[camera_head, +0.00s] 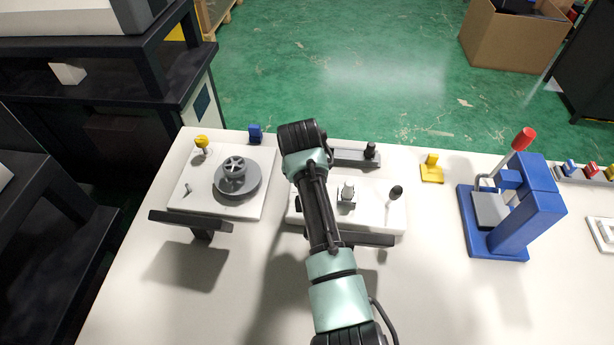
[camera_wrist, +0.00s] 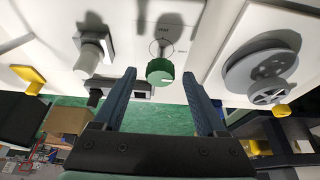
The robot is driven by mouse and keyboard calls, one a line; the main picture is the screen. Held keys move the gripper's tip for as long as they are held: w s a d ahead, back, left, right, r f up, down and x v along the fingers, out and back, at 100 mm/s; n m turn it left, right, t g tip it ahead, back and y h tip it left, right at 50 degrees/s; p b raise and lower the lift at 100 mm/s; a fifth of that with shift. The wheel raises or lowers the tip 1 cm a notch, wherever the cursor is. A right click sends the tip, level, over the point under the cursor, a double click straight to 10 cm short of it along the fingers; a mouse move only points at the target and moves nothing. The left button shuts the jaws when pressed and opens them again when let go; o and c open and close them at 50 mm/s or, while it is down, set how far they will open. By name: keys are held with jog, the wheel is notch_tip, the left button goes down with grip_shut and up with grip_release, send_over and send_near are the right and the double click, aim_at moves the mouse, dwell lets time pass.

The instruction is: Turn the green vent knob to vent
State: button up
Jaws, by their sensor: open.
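The green vent knob (camera_wrist: 160,71) shows in the wrist view, with a small pale mark on its face. It sits on a white panel (camera_wrist: 192,22) by a dark printed ring with small lettering, too small to read surely. My gripper (camera_wrist: 159,75) is open, with one finger on each side of the knob in the picture and visible gaps between. I cannot tell whether the fingertips reach its depth. In the head view my arm hides the knob, and the fingers cannot be made out.
A grey handwheel (camera_head: 236,177) stands on the left white panel. A yellow knob (camera_head: 201,142) is behind it. A grey fitting (camera_head: 347,191) and a black-knobbed lever (camera_head: 394,193) are right of my arm. A blue press (camera_head: 513,210) stands farther right. The front tabletop is clear.

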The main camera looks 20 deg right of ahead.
grip_shut()
dwell(0.4)
